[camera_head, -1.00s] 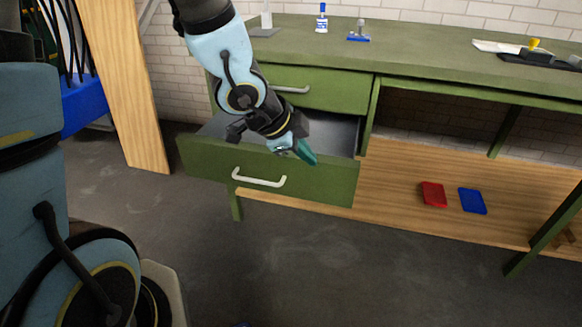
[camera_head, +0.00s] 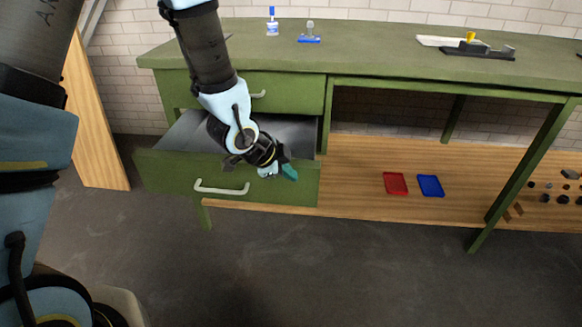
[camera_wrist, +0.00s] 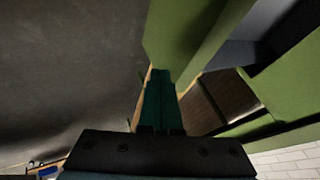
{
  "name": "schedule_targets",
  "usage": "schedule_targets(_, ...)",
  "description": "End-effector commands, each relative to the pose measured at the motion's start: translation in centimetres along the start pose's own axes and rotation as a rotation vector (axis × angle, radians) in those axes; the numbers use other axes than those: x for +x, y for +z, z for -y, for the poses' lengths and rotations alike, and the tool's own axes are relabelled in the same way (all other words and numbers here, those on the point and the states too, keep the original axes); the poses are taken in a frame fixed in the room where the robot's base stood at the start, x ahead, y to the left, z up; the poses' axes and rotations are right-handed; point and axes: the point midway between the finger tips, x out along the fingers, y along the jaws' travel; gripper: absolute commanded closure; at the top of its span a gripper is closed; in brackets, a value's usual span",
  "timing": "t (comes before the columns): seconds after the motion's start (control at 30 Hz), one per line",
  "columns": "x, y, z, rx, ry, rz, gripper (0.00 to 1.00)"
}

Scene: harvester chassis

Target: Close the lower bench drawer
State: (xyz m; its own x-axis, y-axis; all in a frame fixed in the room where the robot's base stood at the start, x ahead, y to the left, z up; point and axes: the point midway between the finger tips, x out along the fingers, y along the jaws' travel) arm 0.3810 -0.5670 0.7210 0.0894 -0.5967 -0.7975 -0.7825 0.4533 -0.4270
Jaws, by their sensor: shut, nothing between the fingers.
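The lower bench drawer (camera_head: 165,177) is green with a white bar handle (camera_head: 222,188) and stands pulled out from the bench, its grey inside (camera_head: 185,133) showing. My gripper (camera_head: 290,172) is shut and empty, at the right part of the drawer front. Its teal fingers (camera_wrist: 160,100) also show in the wrist view, pressed together beside the green drawer front (camera_wrist: 185,35). I cannot tell whether they touch it. The upper drawer (camera_head: 300,95) is shut above it. My arm hides part of the lower drawer.
The green bench top (camera_head: 370,62) carries a glue bottle (camera_head: 272,24), a blue-based tool (camera_head: 309,36) and a black plane-like tool (camera_head: 478,48). A red tray (camera_head: 395,183) and a blue tray (camera_head: 430,186) lie on the wooden lower shelf (camera_head: 350,200). The floor in front is clear.

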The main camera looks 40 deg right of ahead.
Motion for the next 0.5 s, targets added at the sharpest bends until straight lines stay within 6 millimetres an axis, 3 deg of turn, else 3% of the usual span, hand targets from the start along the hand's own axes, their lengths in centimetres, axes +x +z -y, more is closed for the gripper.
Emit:
schedule_targets(0.2, 0.8, -0.1, 1.6, 0.000, 0.002, 0.000, 1.00)
schedule_targets(0.5, 0.9, 0.0, 1.8, 0.001, 0.002, 0.000, 1.00)
